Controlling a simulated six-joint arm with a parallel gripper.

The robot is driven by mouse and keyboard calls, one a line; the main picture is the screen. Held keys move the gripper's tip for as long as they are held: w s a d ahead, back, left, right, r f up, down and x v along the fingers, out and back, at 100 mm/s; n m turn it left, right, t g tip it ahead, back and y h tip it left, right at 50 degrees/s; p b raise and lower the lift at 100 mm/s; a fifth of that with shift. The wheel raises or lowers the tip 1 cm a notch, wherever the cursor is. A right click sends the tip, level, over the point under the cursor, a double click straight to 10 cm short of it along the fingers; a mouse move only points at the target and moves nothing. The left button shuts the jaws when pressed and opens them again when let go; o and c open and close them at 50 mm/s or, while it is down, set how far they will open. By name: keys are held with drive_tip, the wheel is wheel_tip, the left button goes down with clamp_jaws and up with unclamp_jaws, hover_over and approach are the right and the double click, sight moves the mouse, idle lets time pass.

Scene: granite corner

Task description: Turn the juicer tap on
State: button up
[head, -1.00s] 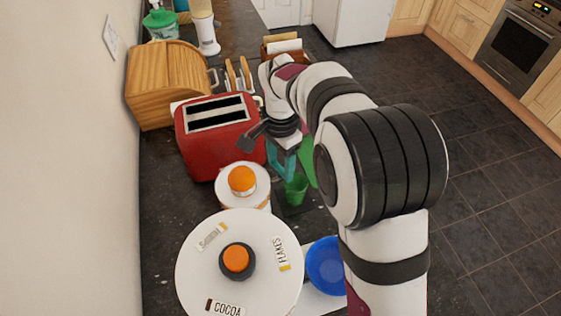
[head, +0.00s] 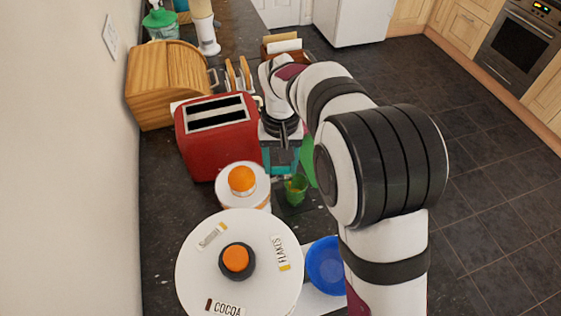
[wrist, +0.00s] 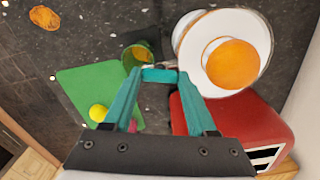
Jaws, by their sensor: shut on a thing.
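The juicer (head: 242,200) is white with an orange on top and stands in front of the red toaster. It also shows in the wrist view (wrist: 264,40). Its small grey tap (wrist: 176,66) sticks out toward my fingertips in the wrist view; the head view does not show it clearly. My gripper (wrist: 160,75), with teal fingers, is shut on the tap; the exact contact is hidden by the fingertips. In the head view my gripper (head: 281,168) is just behind the juicer's right side. A green cup (head: 297,190) stands beside the juicer, with something orange-yellow inside.
The red toaster (head: 215,150) stands close to my gripper's left. A green board (wrist: 85,85) with a yellow ball-shaped fruit (wrist: 98,113) lies beside the cup. A large round white lid (head: 205,265) and blue bowl (head: 325,268) are in front. A wooden bread box (head: 165,85) stands behind.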

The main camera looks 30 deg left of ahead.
sight(281, 167)
drive_tip(key=shift+n, duration=1.5)
drive_tip(key=o, duration=1.4)
drive_tip(key=shift+c, duration=0.2)
drive_tip(key=shift+r, duration=0.15)
wheel_tip(281, 167, up, 16)
drive_tip(key=shift+f, duration=0.2)
